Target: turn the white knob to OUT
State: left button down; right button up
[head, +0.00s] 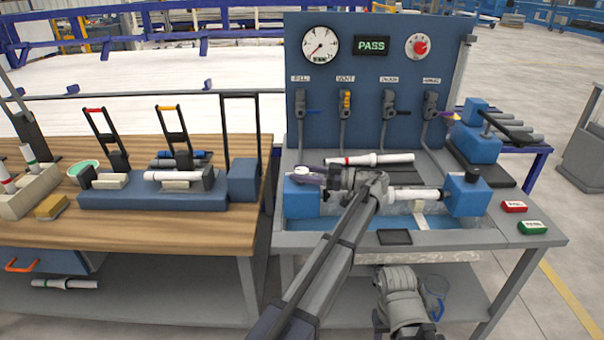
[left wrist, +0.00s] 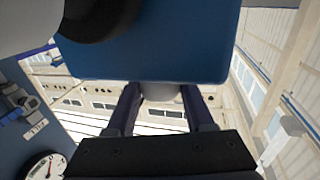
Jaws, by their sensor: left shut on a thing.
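A blue end block (head: 302,197) stands at the left end of the test trough in the head view. My left gripper (head: 326,178) reaches over this block from the right. In the left wrist view, the two dark fingers (left wrist: 160,110) are shut on the short pale-grey knob (left wrist: 163,92) that sticks out of the blue block (left wrist: 150,45). The knob's marking and its turn angle cannot be read. In the head view the gripper mostly hides the knob. My right gripper (head: 405,300) seems to be low at the bottom of the head view; its fingers are not clear.
A white pipe with a red ring (head: 370,160) lies behind my left gripper. Another white pipe (head: 415,193) meets the right end block (head: 466,194), which has a black knob (head: 472,173). The blue panel (head: 375,135) with gauge, PASS display and several valves stands behind.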

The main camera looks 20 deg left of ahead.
dwell(0.3)
pick_arm(q)
jog(key=shift+c, duration=1.4)
grip_release()
jog(key=d, duration=0.7)
jog(key=shift+w+d, duration=0.25)
jog(key=shift+d, duration=0.1)
jog(key=shift+s+f, duration=0.1)
